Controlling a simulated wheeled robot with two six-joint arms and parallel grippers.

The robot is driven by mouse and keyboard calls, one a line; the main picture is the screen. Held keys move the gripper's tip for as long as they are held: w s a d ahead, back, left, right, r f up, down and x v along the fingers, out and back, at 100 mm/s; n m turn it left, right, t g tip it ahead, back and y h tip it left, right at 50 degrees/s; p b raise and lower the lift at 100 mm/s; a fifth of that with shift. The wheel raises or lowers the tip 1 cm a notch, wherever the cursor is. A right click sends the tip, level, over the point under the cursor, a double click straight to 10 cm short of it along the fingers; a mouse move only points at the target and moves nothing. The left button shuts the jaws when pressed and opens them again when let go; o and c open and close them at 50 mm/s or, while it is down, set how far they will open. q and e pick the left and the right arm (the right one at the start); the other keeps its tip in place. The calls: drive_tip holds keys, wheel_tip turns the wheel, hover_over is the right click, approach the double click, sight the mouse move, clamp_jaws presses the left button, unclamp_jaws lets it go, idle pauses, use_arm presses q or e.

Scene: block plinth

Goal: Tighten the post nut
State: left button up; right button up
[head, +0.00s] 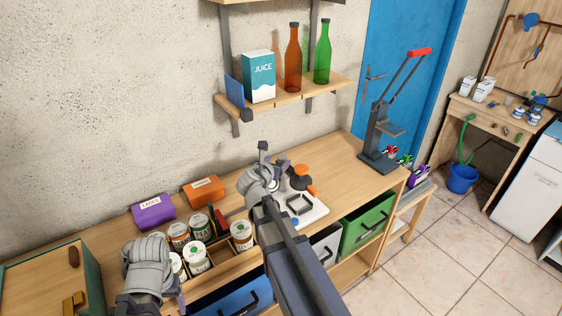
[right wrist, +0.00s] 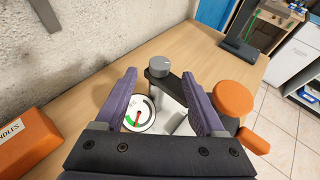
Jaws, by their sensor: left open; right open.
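A grey round knob (right wrist: 158,68), which looks like the post nut, tops a dark bracket (right wrist: 165,88) in the right wrist view. A round white gauge (right wrist: 138,115) with a coloured arc and red needle sits below it. My right gripper (right wrist: 160,78) is open, its purple fingers either side of the bracket's view and apart from each other, with nothing held. I cannot tell the knob's depth from the fingertips. In the head view my right arm hides the knob and part of the white base plate (head: 316,214). My left gripper (head: 150,292) is open at the lower left.
Orange round parts (right wrist: 234,98) stand right of the fingers. Orange (head: 204,190) and purple (head: 153,212) boxes line the wall. Several labelled cans (head: 197,258) stand in a wooden rack. A lever press (head: 381,130) stands at the bench's right end. Bare bench lies before it (head: 345,172).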

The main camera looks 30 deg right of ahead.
sight(282, 158)
drive_tip(key=b+x, duration=0.1)
drive_tip(key=x, duration=0.4)
drive_tip(key=shift+w+f+b, duration=0.1)
drive_tip(key=shift+b, duration=0.2)
clamp_jaws()
